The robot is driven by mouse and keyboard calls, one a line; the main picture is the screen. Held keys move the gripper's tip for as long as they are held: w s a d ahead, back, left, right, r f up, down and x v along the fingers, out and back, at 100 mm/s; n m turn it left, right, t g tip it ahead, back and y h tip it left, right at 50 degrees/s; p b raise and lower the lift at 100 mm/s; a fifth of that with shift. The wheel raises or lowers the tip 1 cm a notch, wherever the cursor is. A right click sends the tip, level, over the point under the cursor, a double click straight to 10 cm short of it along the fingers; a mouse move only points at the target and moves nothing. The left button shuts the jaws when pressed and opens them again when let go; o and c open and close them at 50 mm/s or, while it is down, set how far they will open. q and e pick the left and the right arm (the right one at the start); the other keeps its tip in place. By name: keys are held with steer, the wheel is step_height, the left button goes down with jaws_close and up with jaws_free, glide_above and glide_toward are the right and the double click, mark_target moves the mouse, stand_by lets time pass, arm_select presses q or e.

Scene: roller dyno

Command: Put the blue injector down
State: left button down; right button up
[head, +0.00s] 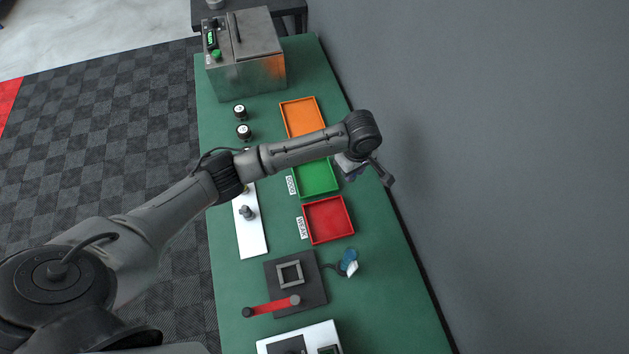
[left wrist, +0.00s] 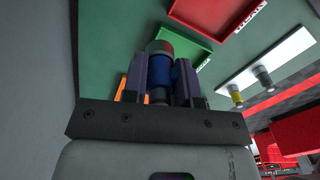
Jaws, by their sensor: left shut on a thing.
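My left gripper (head: 352,168) is at the right edge of the green tray (head: 318,181) in the head view, with its arm reaching across the bench. In the head view the injector is mostly hidden by the hand. The green tray, labelled GOOD, looks empty where it shows. The red tray (head: 328,220), labelled WEAK, is empty. My right gripper is not in view.
An orange tray (head: 302,117) lies beyond the green one. A white strip (head: 251,236) left of the trays holds a grey injector (head: 247,212) and a yellow one (left wrist: 236,95). A metal box (head: 245,55) stands at the far end. A grey wall runs along the right.

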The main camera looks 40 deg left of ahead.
arm_select(q)
steer(key=shift+n, duration=0.3)
steer(key=a+f, duration=0.2)
steer(key=a, duration=0.2)
steer(key=s+a+f, duration=0.1)
steer(key=a+f, duration=0.2)
steer(key=a, duration=0.1)
steer(key=a+f, duration=0.3)
steer(key=shift+s+a, duration=0.35)
steer(key=shift+a, duration=0.05)
steer(key=shift+f+b, duration=0.4)
steer(key=shift+f, duration=1.7)
steer(key=c, duration=0.9)
jaws_free()
steer(key=shift+f, duration=0.15)
